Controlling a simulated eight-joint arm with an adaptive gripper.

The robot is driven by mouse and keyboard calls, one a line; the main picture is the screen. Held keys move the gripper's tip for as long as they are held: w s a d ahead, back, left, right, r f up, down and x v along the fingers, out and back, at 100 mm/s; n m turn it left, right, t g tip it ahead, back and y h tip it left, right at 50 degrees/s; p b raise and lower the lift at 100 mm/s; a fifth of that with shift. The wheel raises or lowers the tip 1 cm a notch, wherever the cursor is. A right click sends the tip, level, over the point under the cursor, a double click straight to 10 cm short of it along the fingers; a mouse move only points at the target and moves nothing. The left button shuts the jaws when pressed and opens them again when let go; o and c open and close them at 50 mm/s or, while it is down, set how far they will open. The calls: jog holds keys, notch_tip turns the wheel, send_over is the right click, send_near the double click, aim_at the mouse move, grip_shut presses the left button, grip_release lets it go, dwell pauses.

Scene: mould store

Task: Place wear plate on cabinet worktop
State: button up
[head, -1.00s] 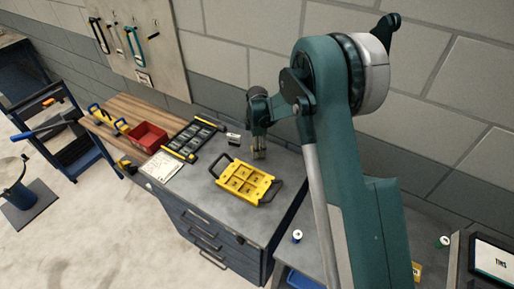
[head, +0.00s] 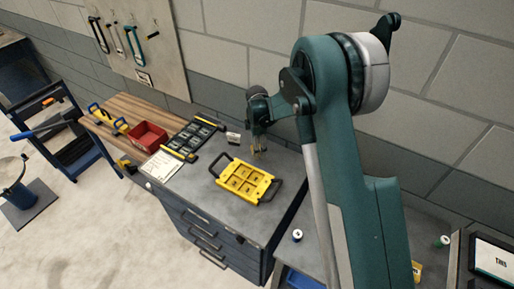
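The cabinet worktop (head: 217,209) is the grey top of a blue drawer cabinet, at the middle of the head view. A yellow tray (head: 244,181) with dark handles and several compartments lies on it, with small dark marks in the compartments. My gripper (head: 258,151) points down over the back of the worktop, behind the tray and apart from it. Its fingers are small here, with a tan patch at the tips; I cannot tell whether they hold anything. I cannot pick out the wear plate with certainty.
A black tray with yellow ends (head: 192,138), a white sheet (head: 162,165) and a small dark-and-white block (head: 233,138) lie left of my gripper. A red bin (head: 149,135) stands farther left. The front strip of the worktop is clear. A wall stands close behind.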

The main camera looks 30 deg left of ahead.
jog(key=shift+r, duration=0.15)
notch_tip(320, 180, up, 12)
jog(key=b, duration=0.1)
dwell(0.6)
dwell(0.5)
